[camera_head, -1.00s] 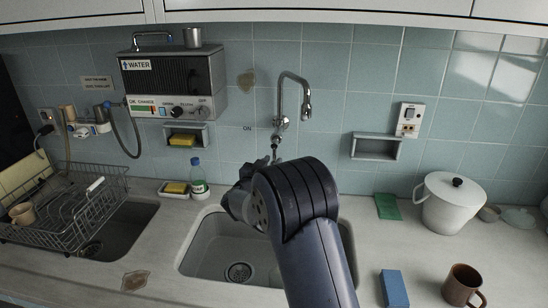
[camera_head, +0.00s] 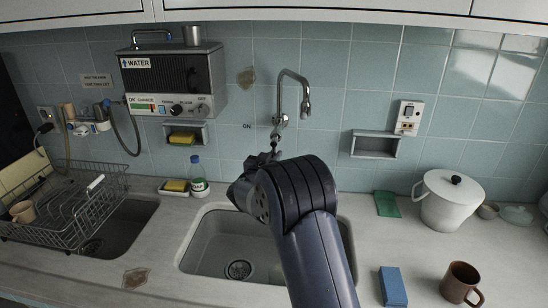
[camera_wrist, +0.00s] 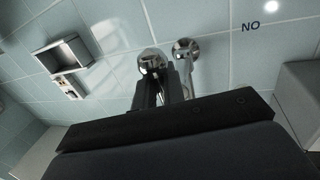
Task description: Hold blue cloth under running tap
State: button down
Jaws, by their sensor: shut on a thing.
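The chrome tap (camera_head: 291,76) rises from the tiled wall, its spout curving over the sink. No water stream shows below it. My gripper (camera_head: 272,153) is at the wall just below the tap's body, partly hidden by my arm. In the wrist view my gripper (camera_wrist: 160,84) is shut on the chrome tap handle (camera_wrist: 152,60), with a round chrome fitting (camera_wrist: 186,49) beside it. A folded blue cloth (camera_head: 393,287) lies flat on the counter at the front right, apart from my gripper.
The grey sink basin (camera_head: 205,245) is below my arm. A brown mug (camera_head: 460,284), a white lidded pot (camera_head: 449,202) and a green cloth (camera_head: 387,204) are to the right. A dish rack (camera_head: 85,212), a bottle (camera_head: 198,177) and a sponge (camera_head: 176,186) are to the left.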

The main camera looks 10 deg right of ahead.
jog(key=shift+f, duration=0.25)
jog(key=m, duration=0.1)
jog(key=a+m, duration=0.1)
jog(key=m, duration=0.1)
jog(key=a+m+y+p, duration=0.1)
jog(key=m, duration=0.1)
jog(key=shift+w+r+g, duration=0.15)
jog(key=shift+w+g, duration=0.15)
jog(key=shift+g, duration=0.1)
jog(key=c, duration=1.6)
grip_release()
jog(key=shift+a, duration=0.1)
jog(key=shift+r, duration=0.1)
jog(key=shift+r, duration=0.1)
jog(key=b+v, duration=0.1)
jog(key=v, duration=0.9)
jog(key=shift+s+b, duration=0.3)
jog(key=shift+s, duration=0.1)
